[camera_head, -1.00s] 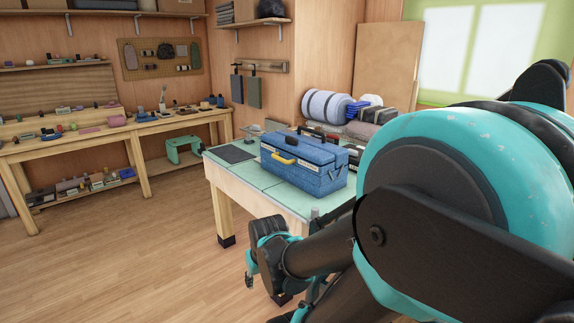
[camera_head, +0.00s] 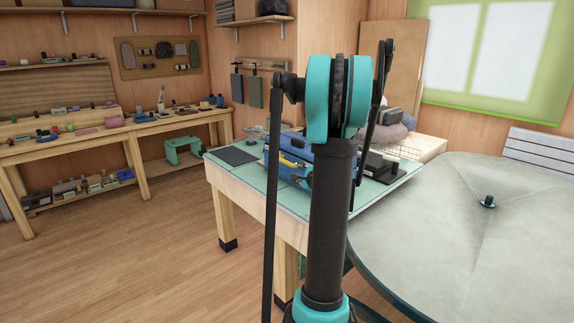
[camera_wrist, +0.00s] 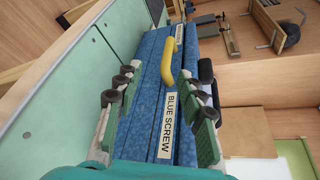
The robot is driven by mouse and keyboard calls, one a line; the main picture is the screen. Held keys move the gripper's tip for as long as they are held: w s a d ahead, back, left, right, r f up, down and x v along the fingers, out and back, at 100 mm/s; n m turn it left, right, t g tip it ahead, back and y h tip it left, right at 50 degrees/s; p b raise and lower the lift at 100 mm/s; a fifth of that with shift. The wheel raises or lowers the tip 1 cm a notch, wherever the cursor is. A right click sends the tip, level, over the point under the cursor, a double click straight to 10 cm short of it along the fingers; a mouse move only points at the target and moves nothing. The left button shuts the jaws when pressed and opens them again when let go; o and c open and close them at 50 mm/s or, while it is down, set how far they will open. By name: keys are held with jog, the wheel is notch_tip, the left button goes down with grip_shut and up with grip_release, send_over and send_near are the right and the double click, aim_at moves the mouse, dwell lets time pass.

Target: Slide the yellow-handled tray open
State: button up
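The blue toolbox (camera_head: 285,173) stands on the green-topped workbench, partly hidden behind my arm in the head view. It also shows in the wrist view (camera_wrist: 146,100), with a white "BLUE SCREW" label (camera_wrist: 167,125). The yellow handle (camera_wrist: 172,60) is on the toolbox's front. In the head view a small part of the yellow handle (camera_head: 291,161) shows beside my arm. In the wrist view my gripper (camera_wrist: 160,82) is open and empty, its fingers spread on either side of the label. The handle lies beyond the fingertips, and no contact shows. The gripper is not clear in the head view.
The green workbench top (camera_head: 220,170) has a dark mat (camera_head: 234,156) on its left. A large round table (camera_head: 450,235) fills the right foreground. The wooden floor at left is clear.

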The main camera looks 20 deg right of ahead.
aim_at(289, 164)
jog(key=shift+m+h, duration=0.3)
jog(key=shift+m, duration=0.3)
jog(key=x, duration=0.6)
jog(key=d+x, duration=0.1)
jog(key=x, duration=0.5)
jog(key=d+r+x, duration=0.1)
jog(key=x, duration=0.4)
jog(key=shift+w+d+f, duration=0.15)
jog(key=shift+w, duration=0.35)
jog(key=shift+c, duration=0.2)
grip_shut()
